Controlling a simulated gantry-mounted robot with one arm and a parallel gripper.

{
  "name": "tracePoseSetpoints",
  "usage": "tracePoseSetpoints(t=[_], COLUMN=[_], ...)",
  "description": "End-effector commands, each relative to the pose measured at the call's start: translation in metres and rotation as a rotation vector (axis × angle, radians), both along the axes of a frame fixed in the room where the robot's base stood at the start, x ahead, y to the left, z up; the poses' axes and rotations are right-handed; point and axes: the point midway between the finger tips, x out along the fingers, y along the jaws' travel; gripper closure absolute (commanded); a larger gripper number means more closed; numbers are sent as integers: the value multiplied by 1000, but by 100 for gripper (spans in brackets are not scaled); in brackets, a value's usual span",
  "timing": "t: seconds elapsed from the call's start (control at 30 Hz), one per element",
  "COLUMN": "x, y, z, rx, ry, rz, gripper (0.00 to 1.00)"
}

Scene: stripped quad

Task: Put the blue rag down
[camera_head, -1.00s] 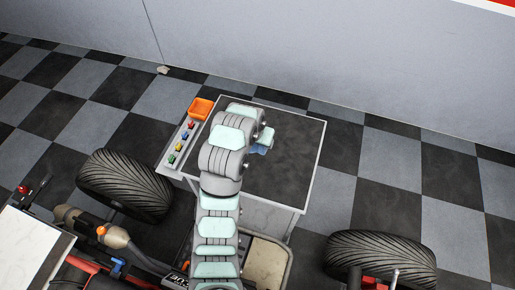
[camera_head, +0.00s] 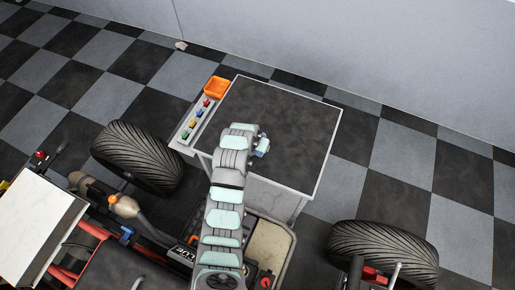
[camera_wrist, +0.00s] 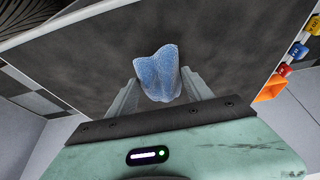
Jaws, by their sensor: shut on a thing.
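The blue rag (camera_wrist: 158,73) is a bunched, textured cloth between the two fingers of my gripper (camera_wrist: 161,88) in the wrist view. My gripper is shut on it, and the rag stands out past the fingertips. Behind it lies the dark top of the cart (camera_wrist: 95,55); I cannot tell whether the rag touches it. In the head view my gripper (camera_head: 262,147) is over the near half of the cart top (camera_head: 290,112). My arm hides part of the cart there, and little of the rag can be made out.
An orange tray (camera_head: 216,88) and a strip of small coloured items (camera_head: 197,118) line the cart's left side. The far and right parts of the cart top are bare. Black tyres (camera_head: 138,157) (camera_head: 382,250) stand on both sides. A grey wall (camera_head: 380,60) is behind.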

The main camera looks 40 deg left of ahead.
Motion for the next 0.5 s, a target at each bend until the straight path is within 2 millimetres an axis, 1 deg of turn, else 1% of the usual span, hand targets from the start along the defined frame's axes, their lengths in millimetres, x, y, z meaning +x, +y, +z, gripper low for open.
tracePoseSetpoints(t=[0.17, 0.3, 0.4, 0.5], x=[0, 0, 0, 1], y=[-1, 0, -1, 0], z=[-11, -28, -38, -39], rx=[0, -2, -2, 2], ry=[1, 1, 2, -1], rz=[0, 1, 0, -1], gripper=[78, 78, 78, 78])
